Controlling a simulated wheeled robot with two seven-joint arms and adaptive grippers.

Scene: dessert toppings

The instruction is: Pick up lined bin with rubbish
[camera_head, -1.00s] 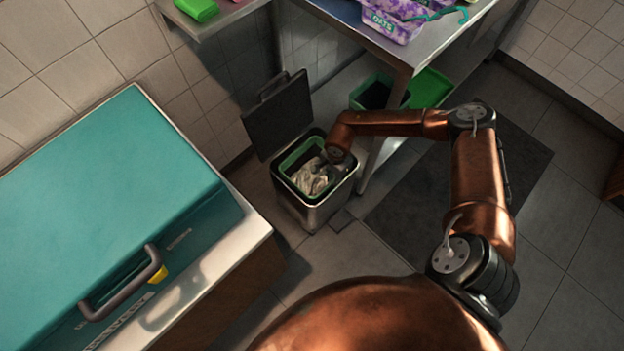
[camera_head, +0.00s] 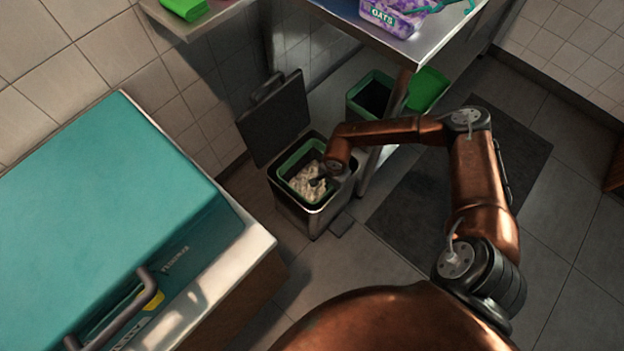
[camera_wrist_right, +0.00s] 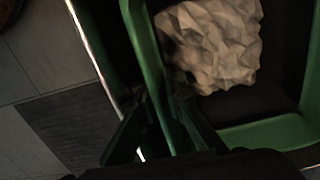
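The lined bin with rubbish (camera_head: 286,164) is a green-rimmed inner bucket standing in a square metal pedal bin (camera_head: 296,214). Pale crumpled rubbish (camera_head: 306,184) lies in it and shows large in the right wrist view (camera_wrist_right: 215,45). My right gripper (camera_head: 321,181) reaches down at the bin's right side. In the right wrist view its dark fingers (camera_wrist_right: 163,100) stand on either side of the green wall (camera_wrist_right: 147,55) and look closed against it; the contact is dark and partly hidden. My left gripper is not in view.
The pedal bin's dark lid (camera_head: 273,118) stands open behind it. A second green-rimmed bin (camera_head: 362,84) is under the metal table (camera_head: 400,45). A teal box (camera_head: 120,205) sits on the counter at left. A dark mat (camera_head: 420,205) covers floor to the right.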

